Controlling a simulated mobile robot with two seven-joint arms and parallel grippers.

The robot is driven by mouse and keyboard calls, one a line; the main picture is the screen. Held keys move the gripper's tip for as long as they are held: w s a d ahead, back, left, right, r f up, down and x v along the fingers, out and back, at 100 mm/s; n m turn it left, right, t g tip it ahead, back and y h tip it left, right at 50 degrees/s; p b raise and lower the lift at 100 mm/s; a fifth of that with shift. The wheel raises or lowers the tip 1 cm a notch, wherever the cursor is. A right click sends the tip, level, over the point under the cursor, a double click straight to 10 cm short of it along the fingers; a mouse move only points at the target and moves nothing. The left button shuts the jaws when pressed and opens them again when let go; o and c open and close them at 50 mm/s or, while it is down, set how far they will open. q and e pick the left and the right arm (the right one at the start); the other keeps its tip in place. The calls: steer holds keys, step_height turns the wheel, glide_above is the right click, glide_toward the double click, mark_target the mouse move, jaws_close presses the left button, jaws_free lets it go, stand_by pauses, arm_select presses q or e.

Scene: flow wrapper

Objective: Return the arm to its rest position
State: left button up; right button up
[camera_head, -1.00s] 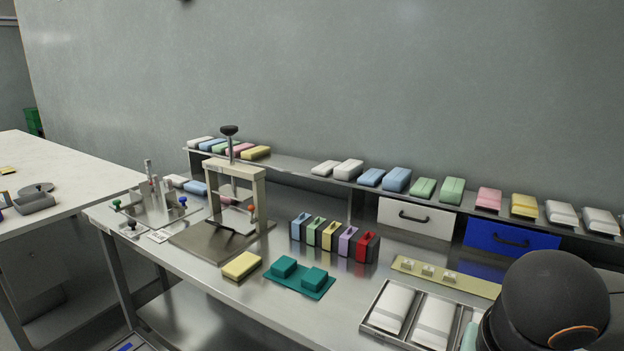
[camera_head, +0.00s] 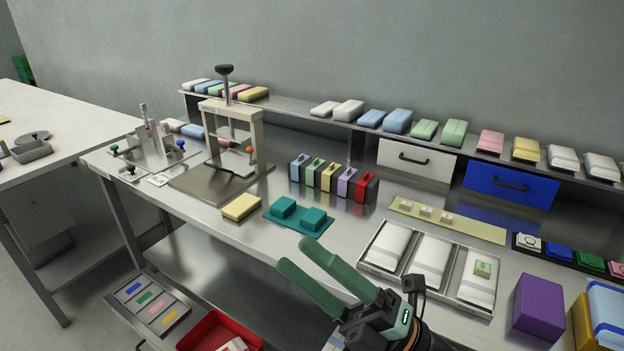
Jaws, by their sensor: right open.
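My right gripper (camera_head: 322,285) comes in from the bottom right of the head view. Its two green fingers point left and are spread apart, with nothing between them. It shows in front of the metal table (camera_head: 255,238) near its front edge, left of the tray (camera_head: 402,266) of white packs. My left gripper is not in view.
A teal fixture (camera_head: 298,217) and a yellow block (camera_head: 241,207) lie near the table's front edge. A press (camera_head: 231,143) stands behind them. A purple box (camera_head: 538,305) stands at the right. A red bin (camera_head: 218,331) sits low in front.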

steer(key=w+d+f+m+t+h, duration=0.3)
steer(key=d+f+m+h, duration=0.2)
steer(key=f+m+h, duration=0.5)
steer(key=w+d+f+m+t+h, duration=0.2)
steer(key=d+f+m+t+h, duration=0.3)
steer(key=f+m, duration=0.75)
steer(key=s+d+f+m+g+h, duration=0.2)
steer(key=s+f+m+g, duration=0.25)
steer(key=s+f, duration=0.4)
steer(key=s+d+f+m+g+h, duration=0.25)
steer(key=s+f+g, duration=0.25)
steer(key=f, duration=0.7)
arm_select(q)
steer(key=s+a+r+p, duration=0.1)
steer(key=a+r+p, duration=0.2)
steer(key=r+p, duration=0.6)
steer(key=p, duration=0.3)
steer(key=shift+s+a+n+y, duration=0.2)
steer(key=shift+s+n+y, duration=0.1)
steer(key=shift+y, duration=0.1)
arm_select(e)
step_height(320, 180, up, 10)
steer(key=d+t, duration=0.1)
steer(key=d, duration=0.1)
steer(key=shift+s+d+m+h, duration=0.15)
steer(key=shift+d+m+h, duration=0.2)
steer(key=shift+m+h, duration=0.1)
steer(key=shift+r, duration=0.1)
